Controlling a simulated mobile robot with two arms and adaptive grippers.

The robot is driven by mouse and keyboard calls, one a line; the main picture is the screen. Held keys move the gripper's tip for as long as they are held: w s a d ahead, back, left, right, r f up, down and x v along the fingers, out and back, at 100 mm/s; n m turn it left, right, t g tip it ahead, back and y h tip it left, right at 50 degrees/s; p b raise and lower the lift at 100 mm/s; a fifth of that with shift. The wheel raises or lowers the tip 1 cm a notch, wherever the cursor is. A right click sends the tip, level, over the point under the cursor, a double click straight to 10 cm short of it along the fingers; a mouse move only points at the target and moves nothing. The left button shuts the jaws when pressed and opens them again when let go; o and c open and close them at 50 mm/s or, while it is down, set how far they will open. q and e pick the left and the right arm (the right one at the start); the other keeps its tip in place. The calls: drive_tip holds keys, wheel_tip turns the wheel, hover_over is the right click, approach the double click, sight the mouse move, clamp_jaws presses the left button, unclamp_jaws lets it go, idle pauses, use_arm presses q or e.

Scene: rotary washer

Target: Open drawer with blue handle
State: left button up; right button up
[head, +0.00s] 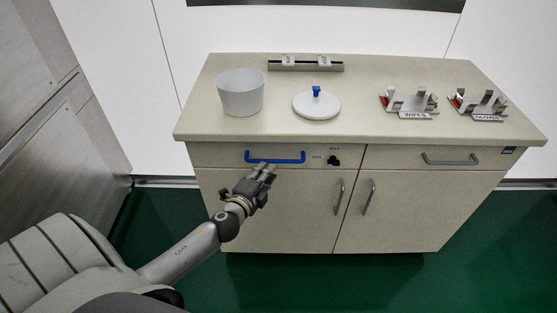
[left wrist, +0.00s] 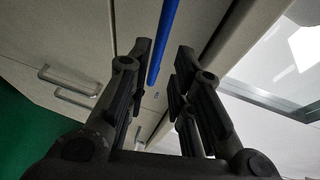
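The drawer with the blue handle (head: 275,158) is the upper left drawer (head: 221,156) of a beige cabinet. It looks shut, its front level with the rest. My left gripper (head: 267,168) is at the middle of the handle, just under the bar. In the left wrist view, the blue handle (left wrist: 163,43) runs through the gap between the two fingers of my left gripper (left wrist: 162,56). The fingers stand apart, and a gap shows on each side of the bar. I cannot tell whether the fingertips reach past the bar. My right gripper is not in view.
The counter (head: 360,127) bears a translucent tub (head: 241,93), a white lid with a blue knob (head: 317,105) and labelled metal holders (head: 409,102). A black knob (head: 334,161) sits right of the blue handle. Another drawer has a grey handle (head: 450,161). Doors with upright handles (head: 339,197) are below.

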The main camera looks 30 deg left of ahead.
sight(276, 160)
use_arm(q)
drive_tip(key=x, duration=0.7)
drive_tip(key=shift+w+f, duration=0.1)
drive_tip(key=shift+w, duration=0.15)
clamp_jaws()
